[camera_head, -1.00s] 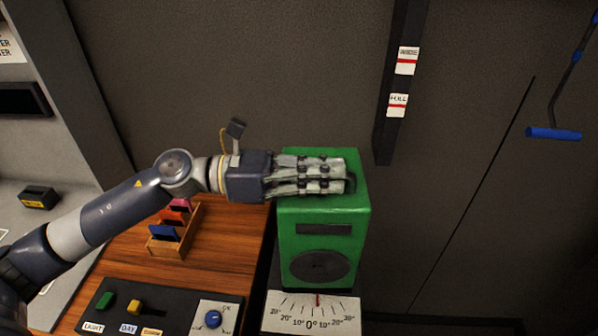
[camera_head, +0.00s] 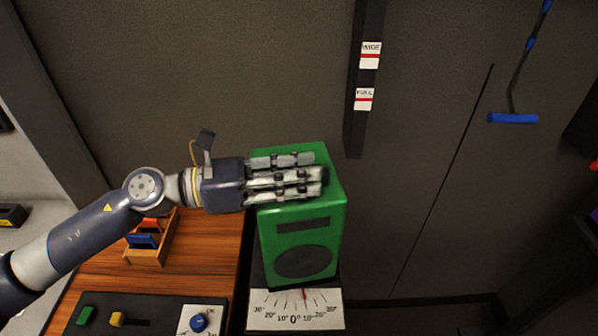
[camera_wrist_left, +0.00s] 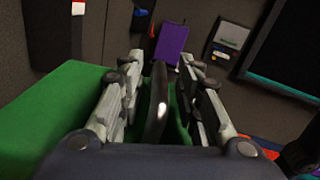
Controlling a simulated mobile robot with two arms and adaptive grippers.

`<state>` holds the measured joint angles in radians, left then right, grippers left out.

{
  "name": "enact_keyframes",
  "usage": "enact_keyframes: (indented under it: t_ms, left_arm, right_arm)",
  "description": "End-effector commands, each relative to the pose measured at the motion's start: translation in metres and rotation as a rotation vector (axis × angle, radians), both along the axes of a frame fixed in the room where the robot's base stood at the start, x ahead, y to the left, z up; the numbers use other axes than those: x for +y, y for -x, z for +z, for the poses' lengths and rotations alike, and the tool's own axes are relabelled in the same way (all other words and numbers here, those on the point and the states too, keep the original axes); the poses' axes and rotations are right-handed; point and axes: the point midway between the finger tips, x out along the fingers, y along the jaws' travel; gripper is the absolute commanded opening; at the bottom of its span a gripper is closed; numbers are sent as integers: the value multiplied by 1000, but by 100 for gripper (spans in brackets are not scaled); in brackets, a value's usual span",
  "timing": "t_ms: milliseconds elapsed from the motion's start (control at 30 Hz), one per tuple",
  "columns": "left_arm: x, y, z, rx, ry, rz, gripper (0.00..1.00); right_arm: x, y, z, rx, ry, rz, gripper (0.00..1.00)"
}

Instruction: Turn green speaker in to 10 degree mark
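The green speaker (camera_head: 290,225) stands on a dark base, its round cone facing front. Below it is a white degree scale (camera_head: 296,312), with 0 in the middle and numbers to both sides. A red line (camera_head: 304,294) shows at the scale's upper edge, slightly right of 0, towards the right-hand 10. My left gripper (camera_head: 318,177) lies across the speaker's top from the left. In the left wrist view its fingers (camera_wrist_left: 160,95) are spread, with a dark curved bar between them and visible gaps beside it. Whether they touch the speaker is unclear. My right gripper is out of view.
A dark control panel (camera_head: 150,316) with green and yellow switches and a blue knob lies left of the scale. A wooden holder (camera_head: 150,252) stands behind it.

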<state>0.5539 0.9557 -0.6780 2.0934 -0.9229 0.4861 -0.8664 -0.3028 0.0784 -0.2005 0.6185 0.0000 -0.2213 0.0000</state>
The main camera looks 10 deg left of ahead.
Motion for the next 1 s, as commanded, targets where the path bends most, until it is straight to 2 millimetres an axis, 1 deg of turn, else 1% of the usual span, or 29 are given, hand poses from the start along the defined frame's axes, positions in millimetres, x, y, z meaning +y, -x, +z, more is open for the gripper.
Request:
enact_keyframes:
  t_ms: [167,267,367,800,1000]
  left_arm:
    - [1,0,1,-2,2,0,31]
    - [6,1,1,-2,2,4,31]
    - [17,4,0,2,1,4,31]
    - [84,26,-1,5,-1,3,31]
    - [104,31,-1,3,-1,3,31]
  right_arm:
    - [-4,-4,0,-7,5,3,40]
    - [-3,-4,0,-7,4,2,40]
    - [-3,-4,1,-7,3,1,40]
    - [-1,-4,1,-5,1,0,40]
    - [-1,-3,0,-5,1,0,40]
